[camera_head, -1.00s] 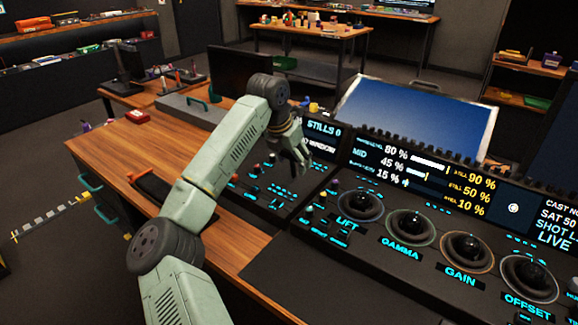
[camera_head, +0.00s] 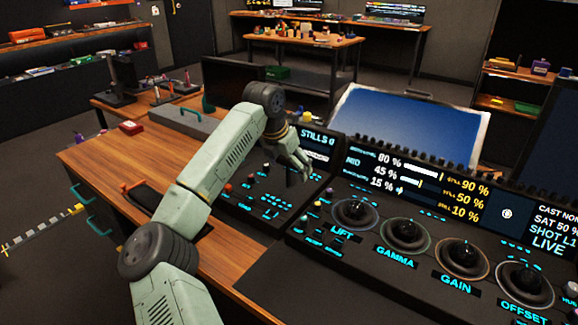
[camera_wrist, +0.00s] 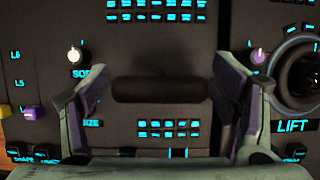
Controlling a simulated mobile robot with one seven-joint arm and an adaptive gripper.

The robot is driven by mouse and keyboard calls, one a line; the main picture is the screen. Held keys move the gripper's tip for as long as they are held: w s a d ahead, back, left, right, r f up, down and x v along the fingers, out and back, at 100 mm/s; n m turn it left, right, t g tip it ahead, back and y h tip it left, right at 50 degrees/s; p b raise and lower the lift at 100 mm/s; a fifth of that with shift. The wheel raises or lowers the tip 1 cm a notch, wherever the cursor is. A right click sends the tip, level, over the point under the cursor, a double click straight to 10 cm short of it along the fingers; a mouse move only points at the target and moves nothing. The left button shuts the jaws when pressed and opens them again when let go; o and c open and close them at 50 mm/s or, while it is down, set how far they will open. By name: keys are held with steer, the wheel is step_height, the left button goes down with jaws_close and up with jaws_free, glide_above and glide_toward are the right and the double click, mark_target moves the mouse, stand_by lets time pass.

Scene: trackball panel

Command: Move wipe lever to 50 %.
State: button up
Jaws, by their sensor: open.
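A dark horizontal bar with rounded ends (camera_wrist: 155,90), which looks like the handle of the wipe lever, lies between my fingers in the wrist view. My gripper (camera_wrist: 165,78) is open, with one finger left of the bar and one right of it. Small gaps seem to show between the fingers and the bar ends. In the head view my gripper (camera_head: 302,172) hangs over the left control panel (camera_head: 262,192), below the STILLS display (camera_head: 317,137). The lever cannot be made out there, and no lever percentage is readable.
Lit cyan buttons (camera_wrist: 168,128) and a white-topped knob (camera_wrist: 77,55) surround the bar. The LIFT trackball (camera_head: 354,212) and more trackballs lie to the right. A blue screen (camera_head: 410,130) stands behind. The wooden desk (camera_head: 125,165) is mostly clear on the left.

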steer(key=v, duration=1.2)
